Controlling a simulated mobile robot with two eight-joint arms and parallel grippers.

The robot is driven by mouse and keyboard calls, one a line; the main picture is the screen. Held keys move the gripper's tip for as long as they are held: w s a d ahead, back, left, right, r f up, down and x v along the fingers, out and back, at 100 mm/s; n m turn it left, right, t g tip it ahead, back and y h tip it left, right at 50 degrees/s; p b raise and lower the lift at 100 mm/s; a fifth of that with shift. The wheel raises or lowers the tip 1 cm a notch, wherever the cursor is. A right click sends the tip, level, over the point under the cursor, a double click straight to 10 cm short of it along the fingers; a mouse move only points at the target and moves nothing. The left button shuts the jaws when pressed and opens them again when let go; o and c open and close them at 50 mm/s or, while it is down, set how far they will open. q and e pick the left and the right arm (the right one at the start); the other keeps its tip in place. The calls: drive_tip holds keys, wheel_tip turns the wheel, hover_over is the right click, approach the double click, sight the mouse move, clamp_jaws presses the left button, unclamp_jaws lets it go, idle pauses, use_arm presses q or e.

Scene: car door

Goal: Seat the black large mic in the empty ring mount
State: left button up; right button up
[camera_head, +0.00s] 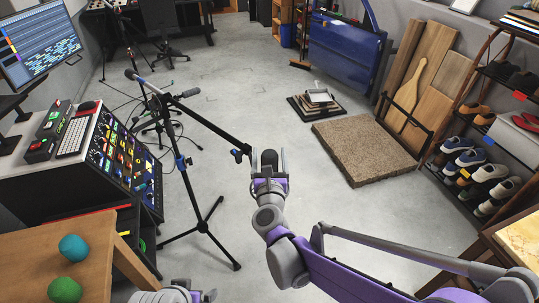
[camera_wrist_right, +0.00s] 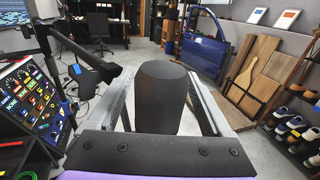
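The black large mic (camera_wrist_right: 160,98) is a thick dark cylinder with a rounded top. It stands between the two fingers of my right gripper (camera_head: 268,160), and the fingers close around its sides. It also shows between the fingers in the head view (camera_head: 268,157). A black boom stand (camera_head: 215,130) is left of the gripper. I cannot make out an empty ring there. My left gripper (camera_head: 183,293) is only partly in view at the bottom edge.
A mixer console (camera_head: 120,150) and a wooden table (camera_head: 85,265) with two balls stand at the left. A brown mat (camera_head: 362,150), a blue car door (camera_head: 345,50) and a shoe shelf (camera_head: 480,150) are at the right.

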drive_tip(key=shift+o, duration=0.3)
drive_tip(key=s, duration=1)
drive_tip(key=shift+s+b, duration=0.4)
drive_tip(key=shift+b, duration=0.05)
drive_tip(key=shift+d, duration=0.1)
